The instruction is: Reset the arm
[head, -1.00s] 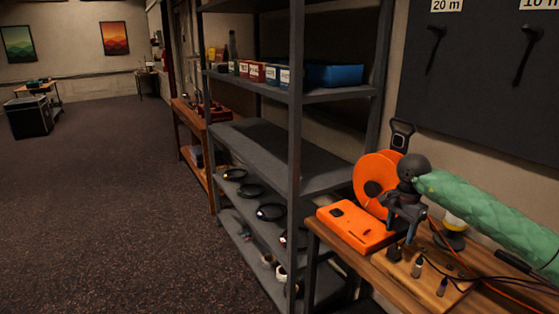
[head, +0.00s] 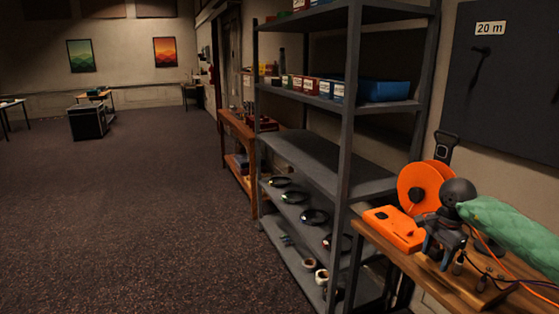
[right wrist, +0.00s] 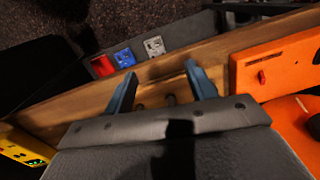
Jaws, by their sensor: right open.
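My right gripper (head: 440,243) reaches in from the right over the wooden bench (head: 480,287), on a green-sleeved arm. It is open and points down. In the right wrist view its two blue-grey fingers (right wrist: 161,86) stand apart with nothing between them, above the bench's wood. An orange box (head: 393,228) lies on the bench just left of the gripper, and it also shows in the right wrist view (right wrist: 280,68). My left gripper is in neither current view.
An orange cable reel (head: 421,190) stands behind the gripper. Cables (head: 500,272) run along the bench at right. A grey metal shelf (head: 335,165) with boxes and dark rings stands left of the bench. The floor (head: 130,220) at left is open.

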